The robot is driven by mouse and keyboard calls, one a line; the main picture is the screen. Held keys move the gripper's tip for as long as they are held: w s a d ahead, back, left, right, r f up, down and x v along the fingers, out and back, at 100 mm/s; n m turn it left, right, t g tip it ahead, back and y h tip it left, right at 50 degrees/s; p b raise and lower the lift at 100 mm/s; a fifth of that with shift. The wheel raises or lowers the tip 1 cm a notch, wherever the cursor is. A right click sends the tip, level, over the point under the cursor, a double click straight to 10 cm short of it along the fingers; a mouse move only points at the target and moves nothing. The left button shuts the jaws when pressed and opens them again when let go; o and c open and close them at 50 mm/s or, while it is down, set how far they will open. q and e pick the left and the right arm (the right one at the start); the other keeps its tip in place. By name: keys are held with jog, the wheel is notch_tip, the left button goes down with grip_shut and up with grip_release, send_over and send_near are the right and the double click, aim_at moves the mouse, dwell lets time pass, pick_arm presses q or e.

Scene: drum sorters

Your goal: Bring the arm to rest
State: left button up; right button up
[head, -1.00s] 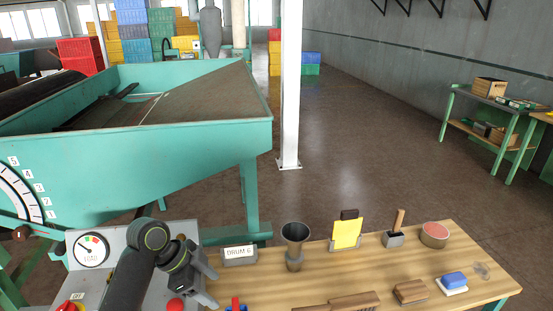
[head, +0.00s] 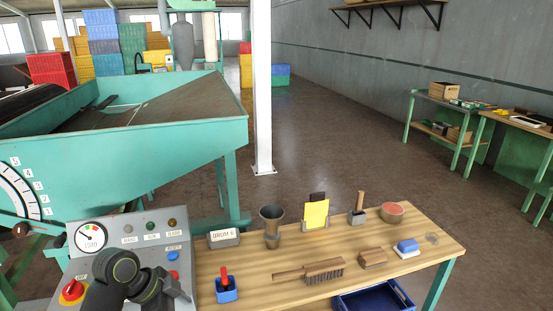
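My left arm comes in at the bottom left, in front of the grey control panel (head: 75,261). Its dark wrist is bent over the panel, and the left gripper (head: 174,287) points right and down near the panel's right edge. The fingers are small and partly hidden by the wrist, so their opening is unclear. I see nothing held in it. My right gripper is not in view.
The panel has a load gauge (head: 91,236) and a red knob (head: 72,290). The wooden bench (head: 420,236) holds a DRUM 6 sign (head: 223,237), metal cup (head: 271,225), yellow card (head: 315,214), brush (head: 325,268) and blue box (head: 226,290). A blue crate (head: 345,303) sits below.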

pick_arm(q)
jog(key=s+a+f+n+t+y, duration=0.1)
jog(key=s+a+f+n+y, duration=0.25)
jog(key=s+f+n, duration=0.55)
jog(key=s+a+n+y, duration=0.2)
jog(key=s+a+n, duration=0.1)
jog(key=s, duration=0.6)
jog(key=s+a+n+y, duration=0.2)
jog(key=s+a+n, duration=0.1)
jog(key=s, duration=0.5)
notch_tip(320, 180, down, 26)
jog(key=a, duration=0.2)
jog(key=s+d+f+g+h, duration=0.1)
jog(key=s+f, duration=1.4)
jog(key=shift+d+f+g, duration=0.2)
jog(key=shift+g, duration=0.2)
jog(key=shift+c, duration=0.4)
